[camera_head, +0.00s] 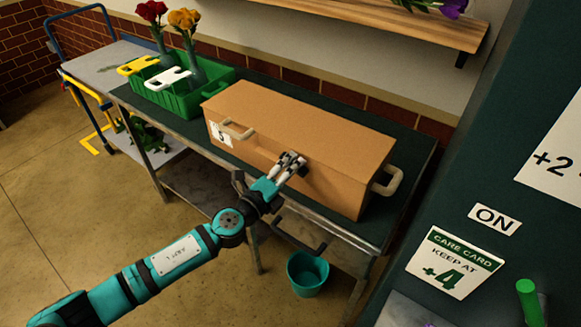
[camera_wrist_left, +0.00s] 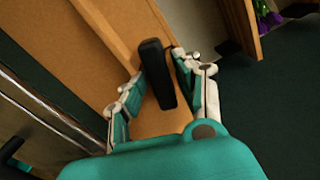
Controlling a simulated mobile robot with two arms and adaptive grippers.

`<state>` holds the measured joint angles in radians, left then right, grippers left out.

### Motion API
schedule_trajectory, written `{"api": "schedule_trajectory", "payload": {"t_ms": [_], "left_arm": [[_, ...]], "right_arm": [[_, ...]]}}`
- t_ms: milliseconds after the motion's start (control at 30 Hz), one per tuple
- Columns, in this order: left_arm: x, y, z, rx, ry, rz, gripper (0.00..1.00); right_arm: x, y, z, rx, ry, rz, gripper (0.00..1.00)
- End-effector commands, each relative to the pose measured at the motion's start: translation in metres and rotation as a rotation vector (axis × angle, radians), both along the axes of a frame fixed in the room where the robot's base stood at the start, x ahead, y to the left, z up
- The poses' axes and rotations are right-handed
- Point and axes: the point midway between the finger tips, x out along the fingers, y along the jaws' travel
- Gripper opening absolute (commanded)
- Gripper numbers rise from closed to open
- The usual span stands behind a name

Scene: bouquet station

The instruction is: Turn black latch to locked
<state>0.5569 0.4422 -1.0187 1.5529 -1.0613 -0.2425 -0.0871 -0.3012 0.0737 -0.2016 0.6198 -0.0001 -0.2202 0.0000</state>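The black latch (camera_wrist_left: 157,74) shows in the left wrist view as a dark bar on the face of the orange-brown box (camera_wrist_left: 105,50). It lies between the two fingers of my left gripper (camera_wrist_left: 160,68), with narrow gaps on both sides, so the gripper looks open around it. In the head view my left gripper (camera_head: 292,163) is at the front of the long box (camera_head: 300,130) and hides the latch there. No lock marking can be read. My right gripper is not in view.
The box stands on a dark-topped table (camera_head: 418,150) and has beige handles (camera_head: 238,130). A green crate (camera_head: 180,95) with flower vases is to its left. A teal bucket (camera_head: 307,275) is below.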

Motion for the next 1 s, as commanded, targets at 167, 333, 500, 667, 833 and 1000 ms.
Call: {"api": "schedule_trajectory", "payload": {"t_ms": [167,333,500,667,833,1000], "left_arm": [[-0.0002,0.0003,-0.0002,0.0,0.0,0.0,0.08],[-0.0001,0.0004,-0.0002,0.0,0.001,0.001,0.0],[-0.0007,-0.0004,-0.0015,-0.085,0.062,0.002,0.0],[-0.0003,0.0,0.0004,-0.204,0.149,0.002,0.0],[-0.0001,0.0004,-0.0005,-0.242,0.177,0.001,0.0],[-0.0002,0.0003,-0.0005,-0.241,0.177,0.0,0.0]], "right_arm": [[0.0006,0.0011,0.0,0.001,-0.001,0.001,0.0],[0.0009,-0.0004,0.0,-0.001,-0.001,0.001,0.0],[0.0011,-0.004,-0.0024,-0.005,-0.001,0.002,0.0],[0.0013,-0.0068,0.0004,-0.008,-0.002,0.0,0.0],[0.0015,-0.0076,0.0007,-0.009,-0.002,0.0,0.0],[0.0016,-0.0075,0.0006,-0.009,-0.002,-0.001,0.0]]}}
